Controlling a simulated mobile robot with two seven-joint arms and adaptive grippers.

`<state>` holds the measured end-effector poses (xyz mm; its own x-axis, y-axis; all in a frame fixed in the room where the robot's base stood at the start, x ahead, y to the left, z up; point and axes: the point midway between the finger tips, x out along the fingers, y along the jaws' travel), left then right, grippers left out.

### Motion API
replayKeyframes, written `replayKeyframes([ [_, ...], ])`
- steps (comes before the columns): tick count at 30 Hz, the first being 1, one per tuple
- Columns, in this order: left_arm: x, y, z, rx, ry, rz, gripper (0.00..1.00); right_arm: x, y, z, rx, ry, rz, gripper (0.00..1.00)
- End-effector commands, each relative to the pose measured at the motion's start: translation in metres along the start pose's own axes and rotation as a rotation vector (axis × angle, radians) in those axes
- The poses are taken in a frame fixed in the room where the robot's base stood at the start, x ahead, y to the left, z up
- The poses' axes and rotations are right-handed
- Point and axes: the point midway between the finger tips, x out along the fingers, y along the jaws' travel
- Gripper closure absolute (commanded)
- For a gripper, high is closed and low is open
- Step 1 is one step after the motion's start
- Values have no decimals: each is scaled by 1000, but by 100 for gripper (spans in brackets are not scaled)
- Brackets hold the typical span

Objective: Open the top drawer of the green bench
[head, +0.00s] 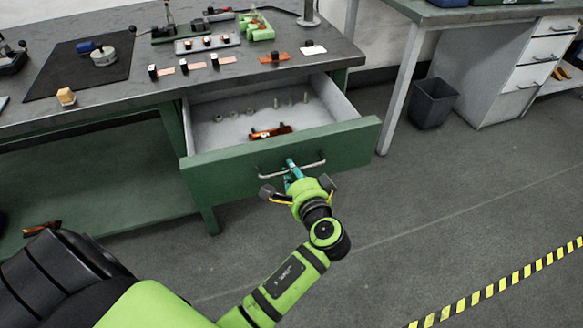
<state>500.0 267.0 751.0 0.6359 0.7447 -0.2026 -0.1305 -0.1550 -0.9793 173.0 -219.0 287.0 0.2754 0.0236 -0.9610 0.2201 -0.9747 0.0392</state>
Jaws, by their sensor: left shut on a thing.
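The green bench has a dark grey top (160,95) and green legs. Its top drawer (228,170) stands pulled well out, and its pale inside shows. Several small bolt-like parts (248,112) and an orange-brown piece (270,132) lie in it. A metal bar handle (312,165) runs across the green drawer front. My left gripper (292,170) is at the middle of this handle, shut on it, with teal fingertips. The gripper body hides part of the drawer's lower edge. My right gripper is not in view.
Small parts, a black mat (85,70) and a green holder (256,26) lie on the bench top. A second bench with white drawers (533,75) and a dark bin (433,102) stand at the right. The grey floor (440,200) before the drawer is clear.

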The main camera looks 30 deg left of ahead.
Motion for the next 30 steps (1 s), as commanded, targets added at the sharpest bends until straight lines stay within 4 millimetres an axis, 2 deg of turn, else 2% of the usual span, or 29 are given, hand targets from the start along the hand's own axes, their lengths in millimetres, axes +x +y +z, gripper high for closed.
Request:
replayKeyframes([
  [4, 0, 0, 0, 0, 0, 1, 100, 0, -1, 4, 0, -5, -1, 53],
  [5, 0, 0, 0, 0, 0, 1, 70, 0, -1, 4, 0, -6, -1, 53],
  [6, 0, 0, 0, 0, 0, 1, 57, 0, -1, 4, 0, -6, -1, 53],
  [14, 0, 0, 0, 0, 0, 1, 57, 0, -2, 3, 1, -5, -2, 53],
  [17, -2, 0, 0, 0, 1, 1, 57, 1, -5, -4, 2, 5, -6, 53],
  [20, -12, 1, -1, -1, 2, 4, 57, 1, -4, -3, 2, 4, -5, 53],
  [30, -65, 1, 0, 0, 1, 3, 57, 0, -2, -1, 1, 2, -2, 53],
])
